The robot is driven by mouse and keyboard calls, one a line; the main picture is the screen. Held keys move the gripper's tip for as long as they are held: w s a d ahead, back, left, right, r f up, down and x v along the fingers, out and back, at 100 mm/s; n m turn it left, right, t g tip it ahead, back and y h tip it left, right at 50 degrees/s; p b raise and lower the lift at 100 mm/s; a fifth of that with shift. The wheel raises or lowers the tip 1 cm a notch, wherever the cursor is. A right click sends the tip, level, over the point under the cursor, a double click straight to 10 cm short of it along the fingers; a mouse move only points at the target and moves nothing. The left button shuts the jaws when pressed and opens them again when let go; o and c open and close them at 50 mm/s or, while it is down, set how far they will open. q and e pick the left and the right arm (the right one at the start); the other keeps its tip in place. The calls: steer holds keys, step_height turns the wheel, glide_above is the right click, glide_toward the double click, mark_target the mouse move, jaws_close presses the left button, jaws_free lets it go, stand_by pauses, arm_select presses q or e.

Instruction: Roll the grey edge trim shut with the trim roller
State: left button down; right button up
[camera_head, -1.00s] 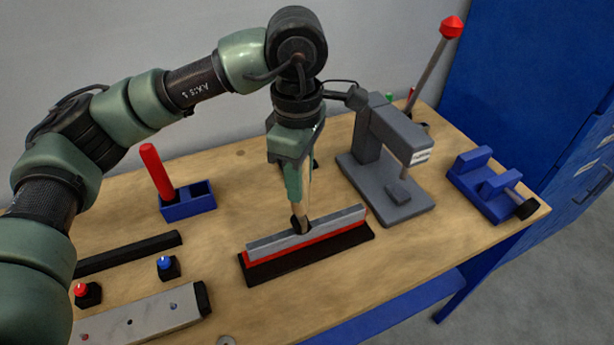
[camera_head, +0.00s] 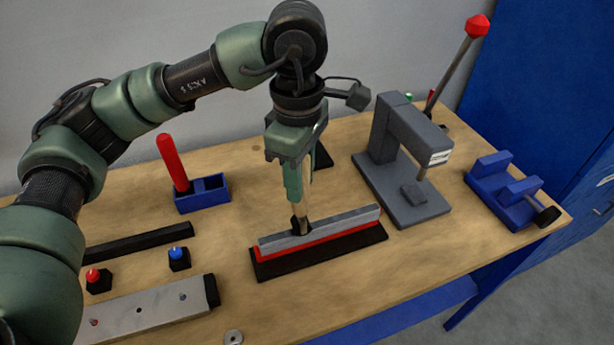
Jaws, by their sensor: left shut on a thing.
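The grey edge trim (camera_head: 345,221) is a long bar lying along a red strip (camera_head: 325,244) on a black base (camera_head: 284,267), in the middle of the bench. My left gripper (camera_head: 299,194) points down above the trim, left of its middle. It is shut on the trim roller (camera_head: 306,178), which has a pale handle and a dark lower end. The lower end (camera_head: 299,225) is at the top of the trim and appears to touch it. Whether the trim is open or closed along its length is too small to tell. My right gripper is not in view.
A grey press (camera_head: 400,201) stands behind the trim's right end, with a blue vise (camera_head: 505,194) further right. A blue holder (camera_head: 202,203) with a red handle, a black bar (camera_head: 140,243), two buttons and a metal bar (camera_head: 145,318) are left. Bench is clear around the base.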

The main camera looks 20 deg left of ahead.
arm_select(q)
steer(key=shift+s+a, duration=0.4)
steer(key=shift+a, duration=0.15)
steer(key=shift+s+a+b, duration=0.1)
steer(key=shift+a+b, duration=0.1)
steer(key=shift+b, duration=0.15)
steer(key=shift+s+a+b, duration=0.35)
steer(key=shift+s+a, duration=0.4)
steer(key=shift+a, duration=0.2)
steer(key=shift+s+a+b, duration=0.5)
steer(key=shift+s+a, duration=0.3)
steer(key=shift+a, duration=0.3)
steer(key=shift+r+p, duration=1.65)
steer(key=shift+r, duration=0.85)
